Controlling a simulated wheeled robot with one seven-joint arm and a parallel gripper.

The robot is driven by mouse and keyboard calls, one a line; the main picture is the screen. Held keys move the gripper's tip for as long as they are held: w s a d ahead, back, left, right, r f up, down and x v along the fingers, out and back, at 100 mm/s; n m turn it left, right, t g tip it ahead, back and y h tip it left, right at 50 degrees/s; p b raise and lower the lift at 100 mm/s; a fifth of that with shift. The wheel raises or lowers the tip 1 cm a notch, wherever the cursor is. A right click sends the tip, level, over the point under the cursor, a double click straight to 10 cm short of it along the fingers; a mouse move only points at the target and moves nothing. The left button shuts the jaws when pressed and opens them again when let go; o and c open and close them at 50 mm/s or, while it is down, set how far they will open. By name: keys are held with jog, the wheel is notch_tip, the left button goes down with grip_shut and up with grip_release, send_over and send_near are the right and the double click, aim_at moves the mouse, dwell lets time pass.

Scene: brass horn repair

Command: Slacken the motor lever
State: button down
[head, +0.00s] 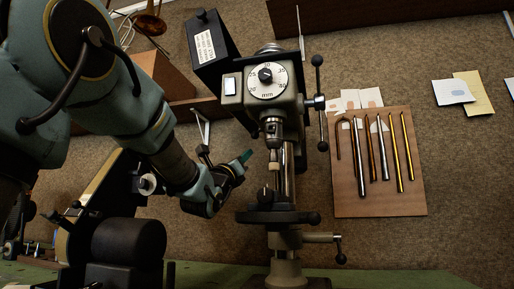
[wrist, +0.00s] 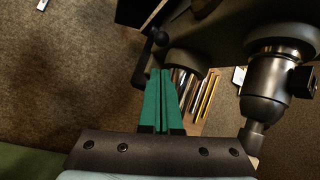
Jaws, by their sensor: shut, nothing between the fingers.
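The drill press (head: 268,85) stands in the middle of the head view, with a black labelled box (head: 212,45) behind its head on the left. In the wrist view a dark lever with a black ball knob (wrist: 159,38) lies just beyond my fingertips. It may be the motor lever, but I cannot tell for sure. My gripper (head: 246,156) is left of the chuck (head: 273,130), its green fingers pointing right and slightly up. In the wrist view the gripper (wrist: 161,72) is shut and empty, apart from the knob. The lever's base is not clear.
The press has a feed handle (head: 318,62) on its right and a round table (head: 280,217) below the chuck. A wooden board (head: 350,205) with several metal tubes lies to the right. Papers (head: 453,91) lie farther right. Bare carpet (head: 465,180) fills the right side.

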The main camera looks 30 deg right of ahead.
jog(key=p+x, duration=0.3)
jog(key=x, duration=0.7)
jog(key=shift+a, duration=0.15)
jog(key=shift+s+a+r+b, duration=0.3)
jog(key=shift+r+b, duration=0.25)
jog(key=shift+b, duration=0.4)
jog(key=shift+f, duration=0.1)
